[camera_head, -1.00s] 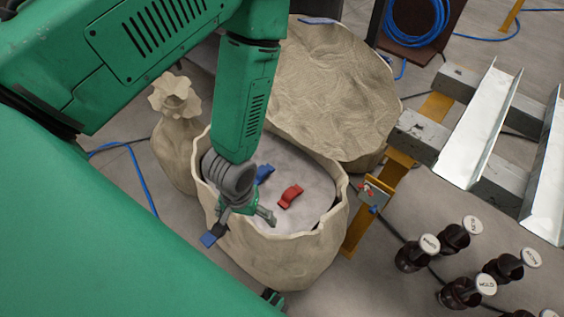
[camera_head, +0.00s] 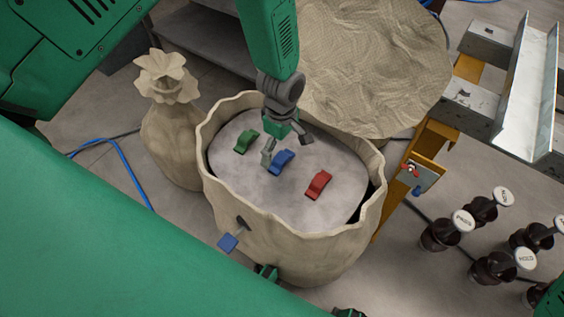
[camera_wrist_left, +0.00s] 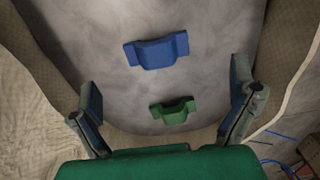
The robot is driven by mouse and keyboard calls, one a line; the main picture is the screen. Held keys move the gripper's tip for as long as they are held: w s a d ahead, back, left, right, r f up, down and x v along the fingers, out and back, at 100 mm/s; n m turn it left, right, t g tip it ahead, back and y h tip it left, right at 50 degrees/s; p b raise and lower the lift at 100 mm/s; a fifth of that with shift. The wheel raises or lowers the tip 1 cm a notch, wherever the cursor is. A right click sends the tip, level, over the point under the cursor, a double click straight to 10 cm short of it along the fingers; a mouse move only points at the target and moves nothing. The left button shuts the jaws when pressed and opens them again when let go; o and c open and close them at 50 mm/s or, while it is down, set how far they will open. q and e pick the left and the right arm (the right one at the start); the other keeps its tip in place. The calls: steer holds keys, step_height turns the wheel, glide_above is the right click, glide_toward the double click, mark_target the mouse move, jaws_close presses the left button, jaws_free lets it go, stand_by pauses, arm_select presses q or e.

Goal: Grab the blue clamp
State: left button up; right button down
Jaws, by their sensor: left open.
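The blue clamp (camera_head: 281,162) lies on a grey, roughly oval surface inside an open beige sack-like container, between a green clamp and a red clamp. It also shows in the left wrist view (camera_wrist_left: 157,50), above the green clamp there. My left gripper (camera_head: 287,150) is open and empty, pointing down just above the blue clamp. In the left wrist view its two fingers (camera_wrist_left: 164,78) stand wide apart, with the blue clamp beyond the tips. One finger overlaps part of the clamp in the head view. I cannot identify my right gripper.
A green clamp (camera_head: 246,141) and a red clamp (camera_head: 318,186) lie on either side. The container's wavy rim (camera_head: 207,165) surrounds them. A tied sack (camera_head: 172,135) stands left, a larger beige sack (camera_head: 375,65) behind. Dark push-button posts (camera_head: 440,235) stand right.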

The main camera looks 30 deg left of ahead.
mark_target(282, 157)
arm_select(q)
steer(key=f, duration=0.2)
steer(key=f+b, duration=0.1)
steer(key=f, duration=0.1)
steer(key=f+b, duration=0.1)
steer(key=f, duration=0.2)
steer(key=shift+w+a, duration=0.15)
steer(key=shift+w, duration=0.2)
steer(key=c, duration=1.5)
